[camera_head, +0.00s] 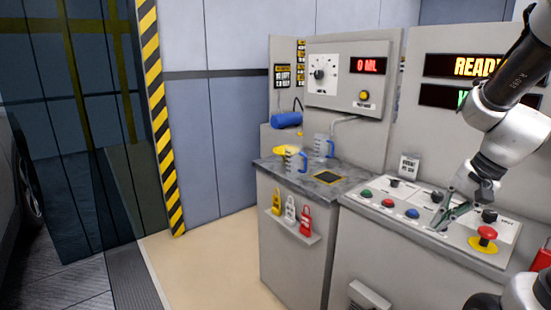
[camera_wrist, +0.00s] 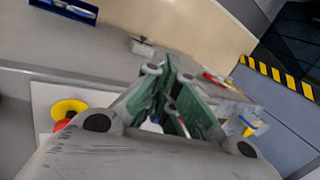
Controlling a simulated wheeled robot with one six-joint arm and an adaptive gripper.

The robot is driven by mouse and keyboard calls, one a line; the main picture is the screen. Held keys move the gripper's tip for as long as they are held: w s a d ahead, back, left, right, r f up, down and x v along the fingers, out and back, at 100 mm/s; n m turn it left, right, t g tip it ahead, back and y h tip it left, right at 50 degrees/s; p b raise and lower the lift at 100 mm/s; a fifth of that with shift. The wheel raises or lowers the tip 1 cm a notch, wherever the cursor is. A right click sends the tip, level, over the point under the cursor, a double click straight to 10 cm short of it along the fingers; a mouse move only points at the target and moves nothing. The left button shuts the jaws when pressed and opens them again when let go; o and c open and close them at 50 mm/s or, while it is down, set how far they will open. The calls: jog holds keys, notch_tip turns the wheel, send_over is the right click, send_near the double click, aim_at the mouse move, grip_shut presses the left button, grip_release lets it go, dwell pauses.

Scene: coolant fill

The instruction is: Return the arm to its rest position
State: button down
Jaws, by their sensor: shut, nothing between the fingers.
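My gripper (camera_head: 447,217) is at the right of the head view, low over the sloped control panel (camera_head: 400,222) and pointing down towards it. Its fingers are shut with nothing between them. In the wrist view my gripper (camera_wrist: 172,118) shows its green fingers together, over the grey panel. I cannot tell whether the fingertips touch the panel. The panel carries green, red and blue buttons, black knobs and a red mushroom button (camera_head: 487,233) on a yellow base, which also shows in the wrist view (camera_wrist: 66,111). My arm comes in from the upper right.
Left of the panel, a counter (camera_head: 327,188) holds clear jugs with blue handles (camera_head: 294,159). Several coloured padlock tags (camera_head: 290,209) hang on its front. A dispenser display (camera_head: 370,65) reads 0 ML. A lit sign (camera_head: 475,67) stands behind my arm. Open floor (camera_head: 205,265) lies to the left.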

jog(key=s+a+r+n+t+h, duration=0.1)
jog(key=s+a+r+n+h, duration=0.1)
jog(key=s+r+n, duration=0.6)
jog(key=shift+s+r+n+t+h, duration=0.45)
jog(key=shift+s+h, duration=0.25)
jog(key=shift+s, duration=1.05)
